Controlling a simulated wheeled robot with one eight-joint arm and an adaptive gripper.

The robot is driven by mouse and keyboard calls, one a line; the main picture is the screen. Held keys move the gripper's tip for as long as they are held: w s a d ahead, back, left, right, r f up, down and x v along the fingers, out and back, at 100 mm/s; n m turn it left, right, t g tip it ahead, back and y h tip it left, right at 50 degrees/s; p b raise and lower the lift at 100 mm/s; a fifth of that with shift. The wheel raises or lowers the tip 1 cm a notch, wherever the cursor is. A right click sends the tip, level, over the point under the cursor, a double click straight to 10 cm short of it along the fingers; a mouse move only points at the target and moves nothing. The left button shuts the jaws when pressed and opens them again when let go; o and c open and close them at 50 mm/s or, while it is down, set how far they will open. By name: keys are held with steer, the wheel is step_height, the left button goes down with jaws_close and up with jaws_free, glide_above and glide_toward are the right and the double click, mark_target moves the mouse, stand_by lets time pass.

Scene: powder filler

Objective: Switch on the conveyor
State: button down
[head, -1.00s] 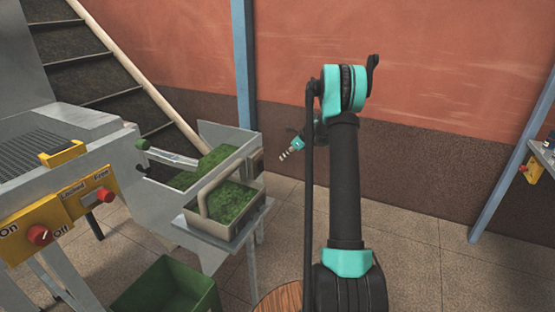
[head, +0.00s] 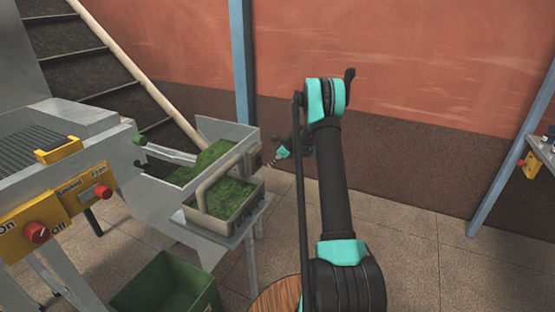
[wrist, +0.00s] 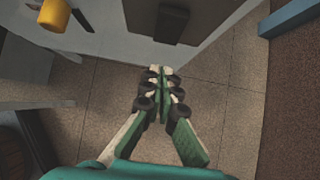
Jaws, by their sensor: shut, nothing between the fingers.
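The grey machine has a dark ribbed bed (head: 35,143) at the left of the head view. A yellow panel on its front carries a red knob (head: 37,233) between the words On and Off. A second red knob (head: 102,192) sits to its right on a panel marked Locked and Free. My gripper (head: 273,160) is just right of the machine's end, partly behind my arm, well away from both knobs. In the wrist view my gripper (wrist: 163,72) is shut and empty, with its green fingertips together, below a dark block (wrist: 171,22) on a grey panel.
A metal bin of green powder (head: 228,205) with a handle stands on a shelf at the machine's end. A green crate (head: 168,285) is on the floor below. A blue post (head: 242,60) stands behind. The floor at the right is open.

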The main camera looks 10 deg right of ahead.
mark_target(261, 163)
steer(key=shift+w+a+f, duration=0.1)
steer(key=shift+w+a, duration=0.45)
steer(key=shift+a, duration=0.2)
steer(key=shift+w+a+f, duration=0.1)
steer(key=shift+w+a, duration=0.45)
steer(key=shift+a, duration=0.2)
steer(key=shift+w+a+f+y, duration=0.15)
steer(key=shift+a+y, duration=0.1)
steer(key=shift+y, duration=0.05)
steer(key=shift+r, duration=0.85)
